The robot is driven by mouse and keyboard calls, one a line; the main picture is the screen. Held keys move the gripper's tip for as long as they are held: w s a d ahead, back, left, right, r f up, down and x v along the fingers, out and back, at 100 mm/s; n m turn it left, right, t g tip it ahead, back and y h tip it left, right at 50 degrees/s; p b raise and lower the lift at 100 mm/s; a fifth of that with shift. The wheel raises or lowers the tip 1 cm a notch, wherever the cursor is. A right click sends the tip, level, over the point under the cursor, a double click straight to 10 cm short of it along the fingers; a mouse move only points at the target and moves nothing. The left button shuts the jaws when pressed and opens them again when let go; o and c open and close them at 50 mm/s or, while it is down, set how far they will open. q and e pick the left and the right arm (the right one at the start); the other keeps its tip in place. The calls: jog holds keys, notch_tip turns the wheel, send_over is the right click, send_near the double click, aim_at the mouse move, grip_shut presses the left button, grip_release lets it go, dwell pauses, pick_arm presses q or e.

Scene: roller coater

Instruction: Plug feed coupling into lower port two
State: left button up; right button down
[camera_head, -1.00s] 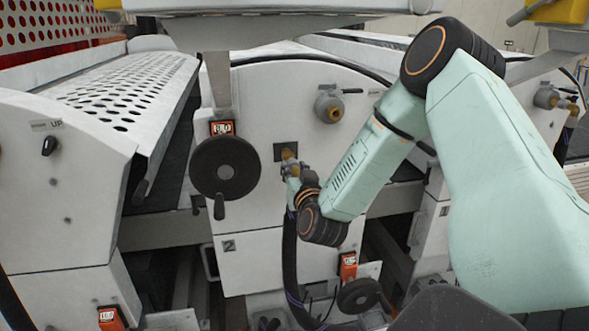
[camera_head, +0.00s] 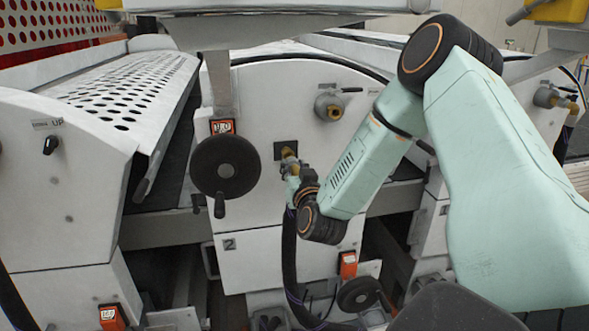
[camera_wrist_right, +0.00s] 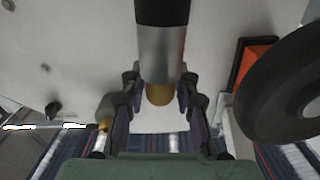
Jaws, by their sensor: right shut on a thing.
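In the right wrist view, the fingers (camera_wrist_right: 161,97) are closed around the feed coupling (camera_wrist_right: 161,52), a silver cylinder with a brass end and a black hose. The hose (camera_head: 289,255) hangs below the gripper in the head view. My left gripper is not in view.
An upper round port (camera_head: 329,107) with a brass centre sits above right. A black handwheel (camera_head: 225,170) is close on the left, under a red display (camera_head: 222,127). A lower handwheel (camera_head: 358,295) stands beside an orange display (camera_head: 348,265).

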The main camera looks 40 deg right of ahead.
jog(key=shift+w+d, duration=0.15)
jog(key=shift+w, duration=0.05)
jog(key=shift+w, duration=0.3)
jog(key=shift+b+x, duration=0.4)
jog(key=shift+x, duration=0.4)
jog(key=c, duration=0.9)
grip_release()
jog(key=shift+s, duration=0.2)
jog(key=v, duration=1.1)
jog(key=shift+s, duration=0.3)
